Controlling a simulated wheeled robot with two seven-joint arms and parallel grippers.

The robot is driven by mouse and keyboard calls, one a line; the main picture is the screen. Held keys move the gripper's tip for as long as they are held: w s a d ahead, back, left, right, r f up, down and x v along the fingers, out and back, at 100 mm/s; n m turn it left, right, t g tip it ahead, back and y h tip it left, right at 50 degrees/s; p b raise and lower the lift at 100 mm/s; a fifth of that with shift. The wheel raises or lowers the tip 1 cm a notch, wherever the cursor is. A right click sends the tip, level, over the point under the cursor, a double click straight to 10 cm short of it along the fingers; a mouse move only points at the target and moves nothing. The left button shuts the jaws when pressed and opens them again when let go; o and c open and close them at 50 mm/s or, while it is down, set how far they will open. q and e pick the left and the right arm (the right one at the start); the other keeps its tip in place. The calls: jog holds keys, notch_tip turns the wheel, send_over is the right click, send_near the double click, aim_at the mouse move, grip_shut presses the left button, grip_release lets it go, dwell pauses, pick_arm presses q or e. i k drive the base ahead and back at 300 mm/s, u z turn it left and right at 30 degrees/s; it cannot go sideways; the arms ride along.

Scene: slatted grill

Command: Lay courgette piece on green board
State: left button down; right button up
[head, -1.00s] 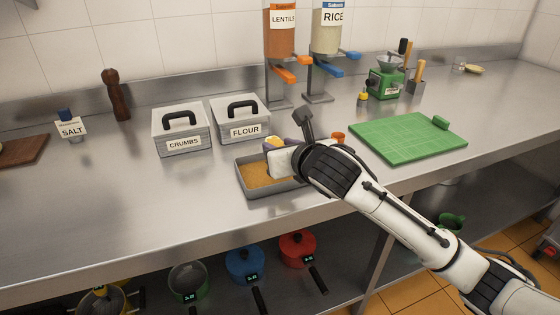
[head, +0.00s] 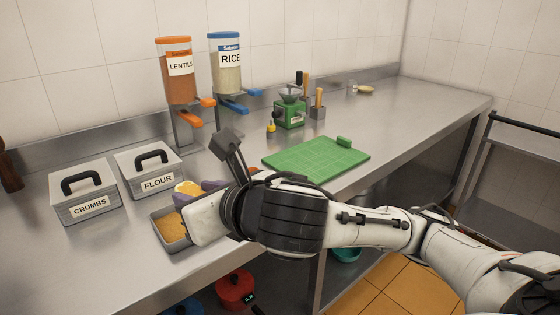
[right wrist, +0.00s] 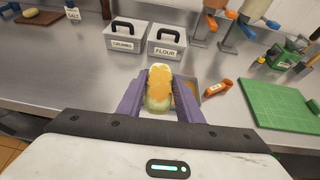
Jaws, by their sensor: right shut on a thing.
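The courgette piece (right wrist: 158,90) is pale green with a patchy yellow-orange coating. My right gripper (right wrist: 158,98) is shut on it, one purple finger on each side. In the head view the piece (head: 187,187) shows at the fingers, above the far side of the crumb tray; the wrist partly hides it and the fingers. The green board (head: 310,162) lies flat on the counter to the right of the gripper, apart from it. It also shows at the right in the right wrist view (right wrist: 262,105). My left gripper is not in view.
The grey crumb tray (head: 170,238) sits near the counter's front edge. The crumbs box (head: 84,192) and flour box (head: 149,172) stand behind. A small green block (head: 343,142) is at the board's far right corner. An orange bottle (right wrist: 216,88) lies between tray and board.

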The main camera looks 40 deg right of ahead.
aim_at(307, 161)
jog(key=u, duration=2.4)
jog(key=k, duration=1.6)
jog(key=z, duration=1.95)
jog(key=i, duration=0.5)
jog(key=z, duration=0.1)
